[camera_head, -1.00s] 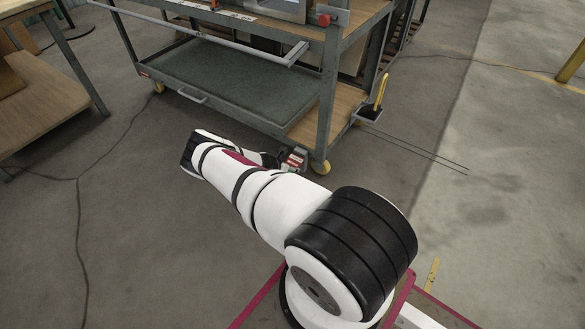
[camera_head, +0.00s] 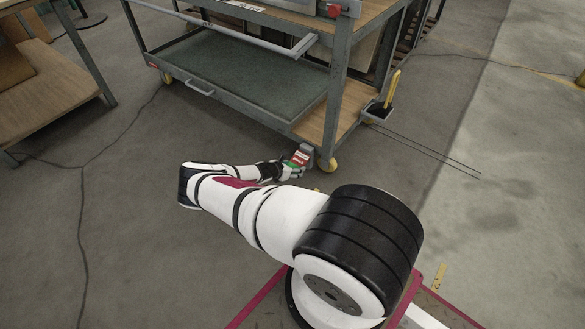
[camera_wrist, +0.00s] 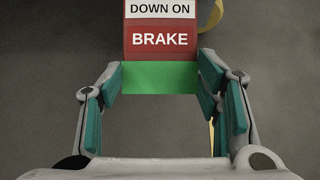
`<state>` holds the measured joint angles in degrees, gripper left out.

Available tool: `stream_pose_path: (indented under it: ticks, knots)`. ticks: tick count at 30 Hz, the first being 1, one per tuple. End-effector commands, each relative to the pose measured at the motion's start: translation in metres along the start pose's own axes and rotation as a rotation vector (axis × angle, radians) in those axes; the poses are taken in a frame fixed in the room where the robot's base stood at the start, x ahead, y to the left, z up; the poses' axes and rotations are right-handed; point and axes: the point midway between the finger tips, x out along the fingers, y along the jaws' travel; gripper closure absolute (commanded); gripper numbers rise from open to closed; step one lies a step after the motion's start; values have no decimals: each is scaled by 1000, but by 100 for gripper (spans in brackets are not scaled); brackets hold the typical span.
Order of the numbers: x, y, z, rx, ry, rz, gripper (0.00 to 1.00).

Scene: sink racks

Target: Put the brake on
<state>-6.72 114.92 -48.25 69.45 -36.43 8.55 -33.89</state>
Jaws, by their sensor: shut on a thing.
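The brake (camera_wrist: 160,40) is a block with a white "DOWN ON" panel, a red "BRAKE" panel and a green end. In the head view the brake (camera_head: 300,158) is low beside the cart's front caster. My gripper (camera_wrist: 160,78) has its two fingers on either side of the green end and is shut on it. In the head view my gripper (camera_head: 286,169) is small, close to the floor, at the brake's lower left. The fingertips are hard to make out there.
The grey cart (camera_head: 338,105) stands just behind the brake, with a yellow caster (camera_head: 328,165) to its right. A wooden table (camera_head: 60,85) is at the left. The floor (camera_head: 130,250) at the left front is clear apart from a dark cable.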

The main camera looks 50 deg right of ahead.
Motion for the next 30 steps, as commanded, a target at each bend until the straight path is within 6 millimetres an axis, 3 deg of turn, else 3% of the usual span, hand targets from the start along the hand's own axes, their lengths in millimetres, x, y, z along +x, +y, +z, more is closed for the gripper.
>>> stream_pose_path:
  ticks: [2,3,5,19,23,30]
  knots:
    - [1,1,-1,0,2,2,92]
    - [1,1,-1,0,3,2,38]
    - [1,1,-1,0,2,2,24]
    - [-8,2,0,-1,1,3,22]
    - [-27,2,-1,-3,1,3,22]
    - [-77,2,0,-1,2,3,22]
